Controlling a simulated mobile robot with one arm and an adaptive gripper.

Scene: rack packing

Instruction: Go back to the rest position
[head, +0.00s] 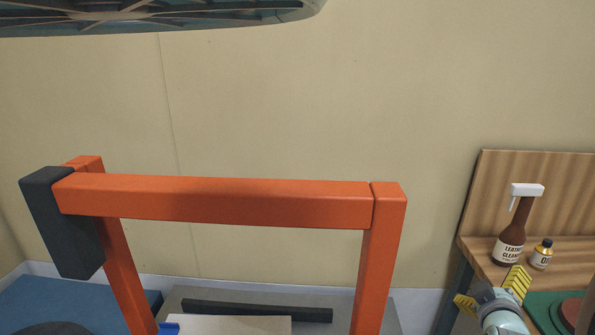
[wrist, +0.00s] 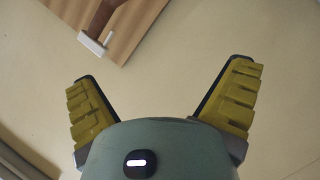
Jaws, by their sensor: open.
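My gripper (head: 492,292) shows at the lower right of the head view, with its yellow ridged fingers spread apart. In the wrist view my gripper (wrist: 163,95) is open, and nothing is between the fingers. It is in front of the wooden bench in the head view, to the left of and below the leather cleaner bottle. Most of my arm is out of view.
An orange frame (head: 220,200) with a dark block (head: 62,222) at its left end fills the middle. The beige wall behind is bare.

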